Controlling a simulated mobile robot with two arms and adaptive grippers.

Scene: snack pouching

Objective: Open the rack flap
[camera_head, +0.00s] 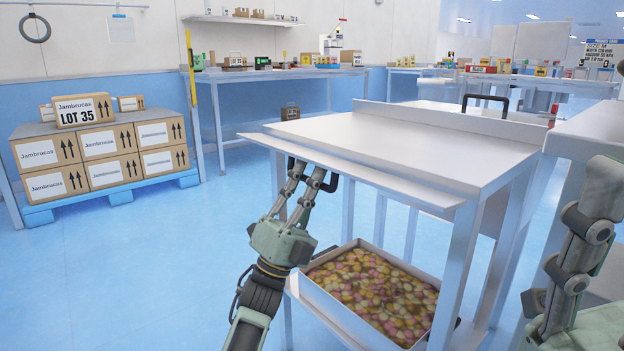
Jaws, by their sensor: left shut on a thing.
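The rack (420,137) is a pale metal frame with a flat top. Its flap (360,170) is a long thin panel along the front edge, swung up and jutting out nearly level below the top, with the space beneath it open to view. My left gripper (318,178) is shut on the flap's dark handle (333,184) under the panel's edge; the fingers partly hide the handle. A metal tray (333,308) of mixed coloured sweets sits on the low shelf. Part of my right arm shows at the right edge; its fingertips cannot be made out clearly.
Labelled cartons (110,141) stand on a blue pallet (110,199) at the left. Benches with small goods (275,75) line the back wall. A pale counter (590,132) stands close at the right. The blue floor (150,270) at the left is clear.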

